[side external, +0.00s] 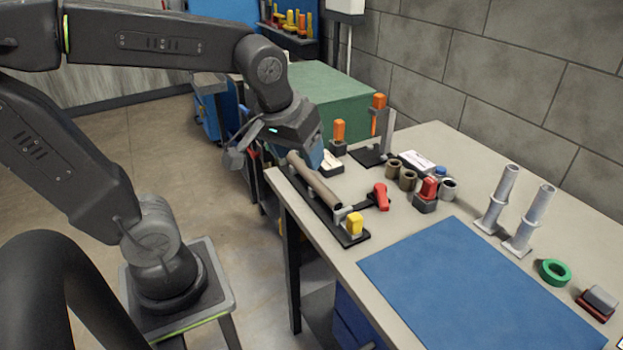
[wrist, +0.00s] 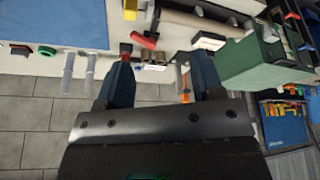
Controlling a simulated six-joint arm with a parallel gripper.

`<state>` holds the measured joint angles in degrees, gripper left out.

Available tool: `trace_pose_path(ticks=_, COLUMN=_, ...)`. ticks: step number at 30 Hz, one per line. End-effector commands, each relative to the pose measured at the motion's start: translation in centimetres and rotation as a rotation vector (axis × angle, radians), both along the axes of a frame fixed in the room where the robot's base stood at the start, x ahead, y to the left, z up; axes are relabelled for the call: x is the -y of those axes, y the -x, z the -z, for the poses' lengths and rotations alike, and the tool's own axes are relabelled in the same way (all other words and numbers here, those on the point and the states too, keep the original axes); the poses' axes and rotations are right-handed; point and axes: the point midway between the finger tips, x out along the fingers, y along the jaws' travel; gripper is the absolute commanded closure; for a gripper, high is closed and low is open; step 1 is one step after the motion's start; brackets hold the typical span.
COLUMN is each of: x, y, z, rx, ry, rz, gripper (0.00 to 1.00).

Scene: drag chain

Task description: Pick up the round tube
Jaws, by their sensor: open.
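The round tube (side external: 315,180) is a long brown-grey cylinder. It lies along a black base strip (side external: 357,238) near the left edge of the workbench, and nothing holds it from above. It also shows near the top of the wrist view (wrist: 190,19). My gripper (side external: 311,158) is near the tube's far end in the side view, with its blue fingers partly hidden by the wrist. In the wrist view my gripper (wrist: 160,68) has its two blue fingers wide apart, with nothing between them. The tube lies beyond the fingertips there.
A yellow block (side external: 354,224) and a red-handled clamp (side external: 380,197) are by the tube's near end. Orange-handled clamps (side external: 339,132), brown rings (side external: 408,180) and two upright grey tubes (side external: 497,200) stand on the bench. A blue mat (side external: 470,290) lies clear in front.

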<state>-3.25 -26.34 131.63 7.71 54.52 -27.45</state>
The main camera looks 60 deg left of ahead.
Motion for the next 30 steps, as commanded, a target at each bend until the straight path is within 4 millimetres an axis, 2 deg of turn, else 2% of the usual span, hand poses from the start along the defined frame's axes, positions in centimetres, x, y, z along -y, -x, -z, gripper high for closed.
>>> trace_pose_path(ticks=1, x=-1.1, y=-1.7, z=0.4, rx=-0.030, ry=0.007, rz=-0.120, gripper=0.39)
trace_pose_path(ticks=6, x=-4.9, y=-6.6, z=2.1, rx=-0.066, ry=0.007, rz=-0.534, gripper=0.39)
trace_pose_path(ticks=12, x=-9.0, y=-10.8, z=4.9, rx=-0.053, ry=-0.024, rz=-0.921, gripper=0.39)
trace_pose_path(ticks=16, x=-10.4, y=-12.1, z=6.1, rx=-0.034, ry=-0.040, rz=-1.054, gripper=0.39)
trace_pose_path(ticks=20, x=-11.1, y=-12.4, z=7.0, rx=-0.027, ry=-0.046, rz=-1.103, gripper=0.39)
trace_pose_path(ticks=30, x=-13.3, y=-12.3, z=12.6, rx=-0.029, ry=-0.045, rz=-1.104, gripper=0.39)
